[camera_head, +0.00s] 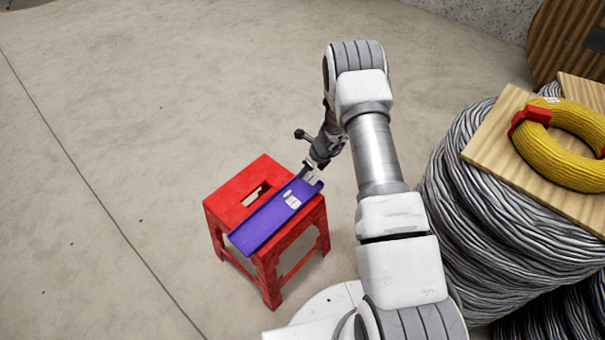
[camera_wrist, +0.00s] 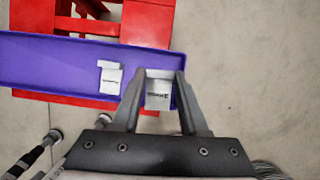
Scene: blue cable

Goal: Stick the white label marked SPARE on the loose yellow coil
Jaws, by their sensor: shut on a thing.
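My gripper (camera_head: 311,177) is at the right end of the purple tray (camera_head: 257,229). In the wrist view my gripper (camera_wrist: 160,76) is shut on a white label (camera_wrist: 158,98) with small dark print, too blurred to read surely. I cannot tell whether this label is clear of the tray. Another white label (camera_wrist: 110,79) lies in the tray to the left of the fingers; it also shows in the head view (camera_head: 291,199). The yellow coil (camera_head: 557,158), with red bands, lies on a wooden board at the right, well away from my gripper.
The tray rests on a red stool (camera_head: 262,165). The wooden board (camera_head: 487,132) lies on a large stack of grey cable (camera_head: 485,235). A wooden reel (camera_head: 567,40) stands at the back right. The floor to the left is clear.

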